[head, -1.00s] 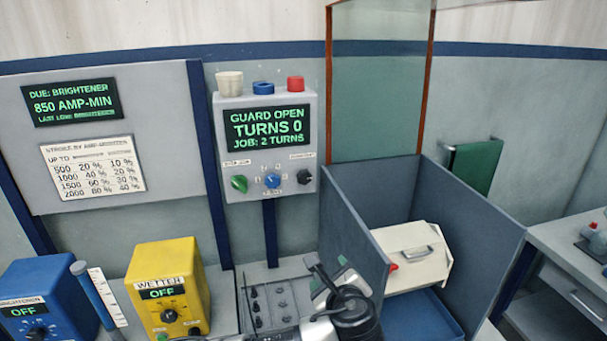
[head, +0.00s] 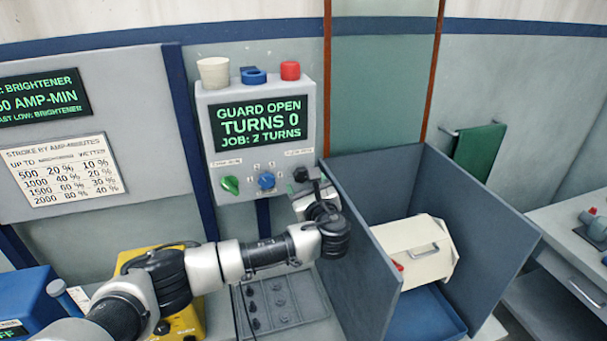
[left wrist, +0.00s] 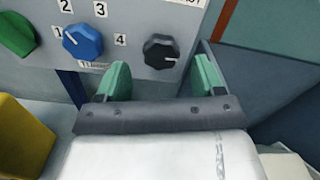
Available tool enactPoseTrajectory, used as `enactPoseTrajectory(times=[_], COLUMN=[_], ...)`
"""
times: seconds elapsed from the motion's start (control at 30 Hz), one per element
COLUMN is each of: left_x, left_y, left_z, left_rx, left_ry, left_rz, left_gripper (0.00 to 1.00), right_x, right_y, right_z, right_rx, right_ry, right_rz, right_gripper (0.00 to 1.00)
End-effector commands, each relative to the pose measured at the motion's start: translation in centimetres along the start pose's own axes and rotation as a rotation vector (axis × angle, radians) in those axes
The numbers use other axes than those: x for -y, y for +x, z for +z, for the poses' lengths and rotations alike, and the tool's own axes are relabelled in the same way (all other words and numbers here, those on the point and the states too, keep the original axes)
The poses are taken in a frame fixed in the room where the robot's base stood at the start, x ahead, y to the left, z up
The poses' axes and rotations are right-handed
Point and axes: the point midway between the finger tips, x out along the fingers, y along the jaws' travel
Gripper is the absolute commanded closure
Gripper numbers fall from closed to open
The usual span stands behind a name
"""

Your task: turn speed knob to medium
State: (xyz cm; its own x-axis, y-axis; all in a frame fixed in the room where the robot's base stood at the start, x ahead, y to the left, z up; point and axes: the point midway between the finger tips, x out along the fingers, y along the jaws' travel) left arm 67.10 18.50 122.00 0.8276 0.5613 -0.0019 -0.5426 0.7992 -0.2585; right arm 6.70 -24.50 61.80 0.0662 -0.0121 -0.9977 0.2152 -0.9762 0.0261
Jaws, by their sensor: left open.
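The control box (head: 205,120) carries a green knob (head: 230,185), a blue knob (head: 266,180) and a black knob (head: 301,174). The lettering is too small to tell which is the speed knob. In the left wrist view the blue knob (left wrist: 82,41) has numbers around it and its white mark points toward 1. The black knob (left wrist: 160,50) has a small white mark at its right. My left gripper (left wrist: 161,78) is open, its green fingers either side of the black knob in the picture; contact is not visible. It also shows in the head view (head: 306,190), partly hidden by the wrist. My right gripper is out of view.
The screen (head: 262,122) reads GUARD OPEN, TURNS 0, JOB: 2 TURNS. A grey-walled bin (head: 350,220) with a cream barrel (head: 420,262) stands close right of my gripper. A cup (head: 214,73), a blue item and a red item sit on the box.

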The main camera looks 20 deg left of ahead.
Motion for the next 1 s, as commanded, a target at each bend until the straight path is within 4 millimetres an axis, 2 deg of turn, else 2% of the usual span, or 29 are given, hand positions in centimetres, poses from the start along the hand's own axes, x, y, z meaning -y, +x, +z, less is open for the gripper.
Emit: enactPoseTrajectory(times=[0.1, 0.2, 0.53, 0.83, 0.87, 1.0], left_x=[0.1, 0.1, 0.1, 0.0, 0.0, 0.0], left_y=[1.5, 2.2, 2.5, 2.5, 2.5, 2.5], left_z=[0.1, 0.0, -0.1, -0.1, -0.1, -0.2], left_rx=[0.000, 0.000, -0.001, -0.001, -0.001, -0.002], left_ry=[0.002, 0.001, 0.000, 0.000, 0.000, -0.005], left_rz=[0.000, -0.002, -0.001, -0.001, -0.001, -0.001], left_gripper=[0.32, 0.32, 0.32, 0.78, 0.81, 0.81], right_x=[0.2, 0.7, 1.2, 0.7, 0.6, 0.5], right_y=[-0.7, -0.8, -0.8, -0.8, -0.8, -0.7], right_z=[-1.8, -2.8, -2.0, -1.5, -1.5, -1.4], right_rx=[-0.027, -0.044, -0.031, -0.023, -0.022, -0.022], right_ry=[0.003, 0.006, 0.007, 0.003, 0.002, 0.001], right_rz=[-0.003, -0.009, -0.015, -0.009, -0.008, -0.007], right_gripper=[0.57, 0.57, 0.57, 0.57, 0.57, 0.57])
